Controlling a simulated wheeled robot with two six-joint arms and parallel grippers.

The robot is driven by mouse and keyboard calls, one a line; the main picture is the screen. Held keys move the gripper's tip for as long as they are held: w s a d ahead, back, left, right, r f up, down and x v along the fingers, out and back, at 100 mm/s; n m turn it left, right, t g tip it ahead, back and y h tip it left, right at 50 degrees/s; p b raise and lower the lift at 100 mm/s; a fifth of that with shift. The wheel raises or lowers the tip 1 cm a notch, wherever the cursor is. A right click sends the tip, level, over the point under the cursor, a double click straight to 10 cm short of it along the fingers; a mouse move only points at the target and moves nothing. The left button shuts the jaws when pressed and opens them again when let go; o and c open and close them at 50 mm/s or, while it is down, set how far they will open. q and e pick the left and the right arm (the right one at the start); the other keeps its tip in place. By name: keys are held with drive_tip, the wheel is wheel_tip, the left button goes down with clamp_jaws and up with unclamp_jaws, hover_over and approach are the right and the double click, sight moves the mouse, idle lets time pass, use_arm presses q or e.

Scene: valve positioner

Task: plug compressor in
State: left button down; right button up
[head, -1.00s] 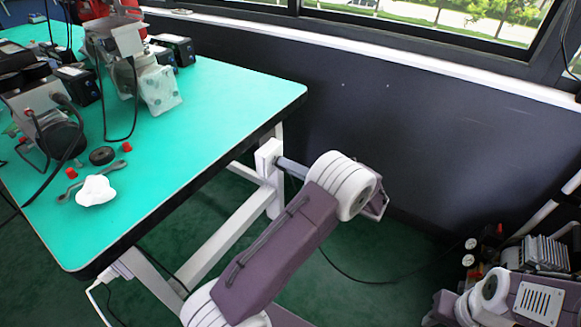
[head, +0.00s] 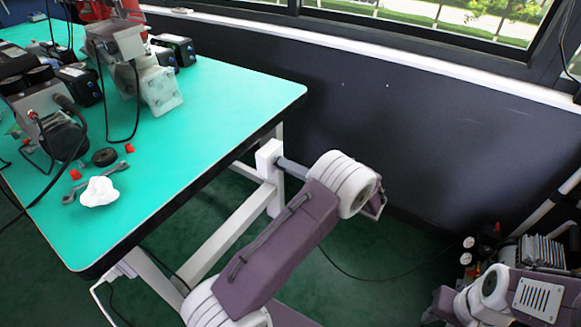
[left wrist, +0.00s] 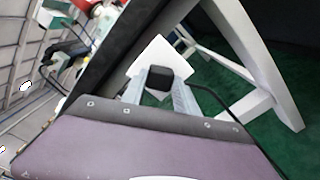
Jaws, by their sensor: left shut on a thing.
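My left gripper (left wrist: 158,92) is shut on a black plug (left wrist: 157,78) in the left wrist view. The plug is up against the face of a white box (left wrist: 150,53), which is fixed at the table's leg. The plug hides the contact, so I cannot tell how deep it sits. In the head view my left gripper (head: 285,165) reaches the same white box (head: 267,154). The black cord (left wrist: 219,102) runs from behind the plug to the right. The compressor (head: 545,250), with gauges and grey fins, stands at the lower right, partly hidden by my right arm.
The green-topped table (head: 215,110) carries valve units, a wrench (head: 122,167) and a white cloth (head: 98,192). The cord (head: 385,280) lies across the floor towards the compressor. A dark wall (head: 420,120) stands behind. White table legs and beams are close to my left arm.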

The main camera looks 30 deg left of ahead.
use_arm(q)
drive_tip(key=shift+a, duration=0.5)
drive_tip(key=c, duration=0.9)
unclamp_jaws()
drive_tip(key=shift+o, duration=0.2)
drive_tip(key=shift+d+p, duration=0.15)
drive_tip(key=shift+p, duration=0.15)
drive_tip(key=d+p, duration=0.3)
drive_tip(key=d, duration=0.6)
drive_tip(key=shift+s, duration=0.3)
drive_tip(key=shift+a, duration=0.1)
